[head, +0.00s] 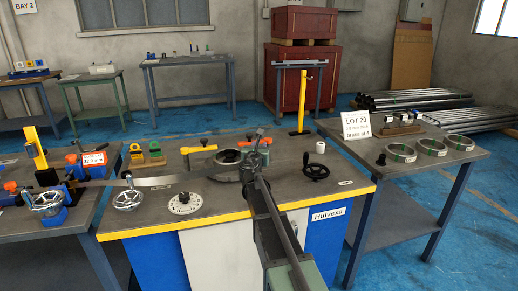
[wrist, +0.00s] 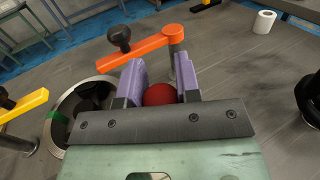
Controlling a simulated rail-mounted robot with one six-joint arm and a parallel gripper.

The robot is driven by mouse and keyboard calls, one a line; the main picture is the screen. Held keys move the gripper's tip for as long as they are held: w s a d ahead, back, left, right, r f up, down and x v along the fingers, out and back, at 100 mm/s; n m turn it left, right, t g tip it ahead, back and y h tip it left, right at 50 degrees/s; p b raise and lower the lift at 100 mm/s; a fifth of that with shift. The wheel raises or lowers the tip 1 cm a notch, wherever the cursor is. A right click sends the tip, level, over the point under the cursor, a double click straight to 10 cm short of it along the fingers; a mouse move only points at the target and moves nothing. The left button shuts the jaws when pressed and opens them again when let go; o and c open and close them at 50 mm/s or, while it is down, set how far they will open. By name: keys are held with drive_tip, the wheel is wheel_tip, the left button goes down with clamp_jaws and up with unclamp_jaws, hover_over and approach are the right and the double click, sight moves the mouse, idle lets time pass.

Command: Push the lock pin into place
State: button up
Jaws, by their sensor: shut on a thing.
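My gripper (wrist: 158,78) has two purple fingers, one on each side of a red ball knob (wrist: 160,95). It is shut on this knob, which looks like the head of the lock pin. The pin's shaft and its hole are hidden behind the knob and the gripper body, so I cannot tell how deep it sits. In the head view my gripper (head: 248,168) is low over the middle of the bench, and my arm hides the knob there.
An orange lever (wrist: 150,42) with a black knob lies just beyond the fingertips. A round metal ring (wrist: 82,108) and a yellow lever (wrist: 24,104) are on the left.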

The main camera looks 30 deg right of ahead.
drive_tip(key=shift+f+b, duration=0.5)
drive_tip(key=shift+f, duration=0.05)
drive_tip(key=o, duration=1)
drive_tip(key=v, duration=1.1)
